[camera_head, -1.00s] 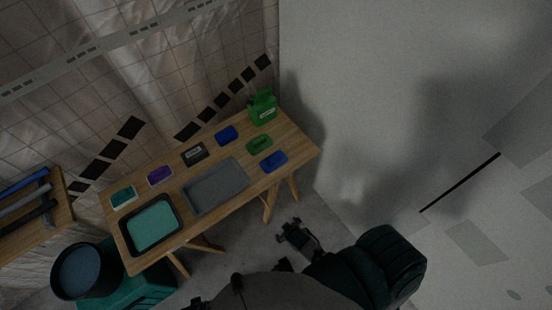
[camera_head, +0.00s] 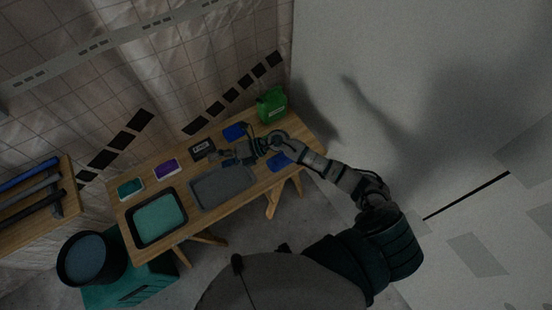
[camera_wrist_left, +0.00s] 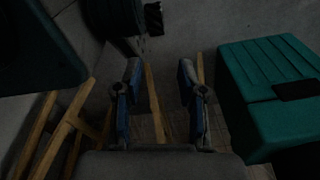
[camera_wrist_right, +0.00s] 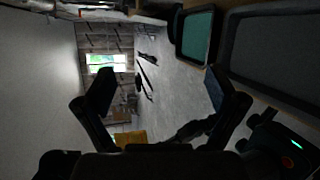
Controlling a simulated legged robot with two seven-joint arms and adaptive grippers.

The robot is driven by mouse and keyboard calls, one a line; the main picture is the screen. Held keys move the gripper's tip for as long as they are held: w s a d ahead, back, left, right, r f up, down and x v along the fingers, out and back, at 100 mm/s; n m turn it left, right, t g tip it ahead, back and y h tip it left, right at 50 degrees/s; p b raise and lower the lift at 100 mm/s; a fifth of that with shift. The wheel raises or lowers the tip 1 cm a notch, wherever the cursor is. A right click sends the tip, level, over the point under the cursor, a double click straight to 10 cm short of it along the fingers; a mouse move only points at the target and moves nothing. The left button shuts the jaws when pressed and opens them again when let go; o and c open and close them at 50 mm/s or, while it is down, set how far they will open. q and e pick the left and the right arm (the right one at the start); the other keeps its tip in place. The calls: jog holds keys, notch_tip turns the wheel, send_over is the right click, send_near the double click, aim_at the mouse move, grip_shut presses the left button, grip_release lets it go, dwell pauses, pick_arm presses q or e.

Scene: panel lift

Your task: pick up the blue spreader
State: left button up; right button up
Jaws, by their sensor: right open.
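Two blue pieces lie on the wooden table in the head view: one at the back (camera_head: 235,132) and one near the right front edge (camera_head: 280,162). I cannot tell which is the spreader. My right arm reaches over the table between them and hides the green piece there. My right gripper (camera_head: 222,156) is over the grey tray's back edge, left of both blue pieces. In the right wrist view its fingers (camera_wrist_right: 160,95) are wide apart with nothing between them. My left gripper (camera_wrist_left: 157,95) shows only in its wrist view, open and empty.
The table (camera_head: 243,200) also bears a grey tray (camera_head: 222,190), a black-rimmed teal tray (camera_head: 157,221), a purple box (camera_head: 166,168), a small teal box (camera_head: 130,187), a black box (camera_head: 202,148) and a green canister (camera_head: 272,105). A teal crate (camera_wrist_left: 270,80) is near my left gripper.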

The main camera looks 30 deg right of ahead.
jog(key=d+f+n+g+h, duration=0.2)
jog(key=d+f+h, duration=0.2)
jog(key=d, duration=0.1)
jog(key=g+h, duration=0.2)
jog(key=h, duration=0.8)
send_over(280, 157)
jog(key=f, duration=1.1)
jog(key=shift+s+d+f+p, duration=0.1)
jog(key=shift+d+p, duration=0.2)
jog(key=shift+a+f, duration=0.35)
jog(key=shift+f, duration=0.15)
notch_tip(280, 157, down, 5)
jog(key=shift+r, duration=0.2)
jog(key=shift+d+f, duration=0.35)
jog(key=shift+a+r, duration=0.1)
jog(key=shift+a, duration=0.15)
jog(key=c, duration=1)
jog(key=shift+c, duration=1.3)
pick_arm(q)
jog(key=s+a+f, duration=0.2)
jog(key=s+f, duration=0.2)
jog(key=s, duration=0.5)
jog(key=shift+s+a+f+g, duration=0.15)
jog(key=shift+a+f+g, duration=0.15)
jog(key=shift+a, duration=0.1)
pick_arm(e)
jog(key=shift+a, duration=0.1)
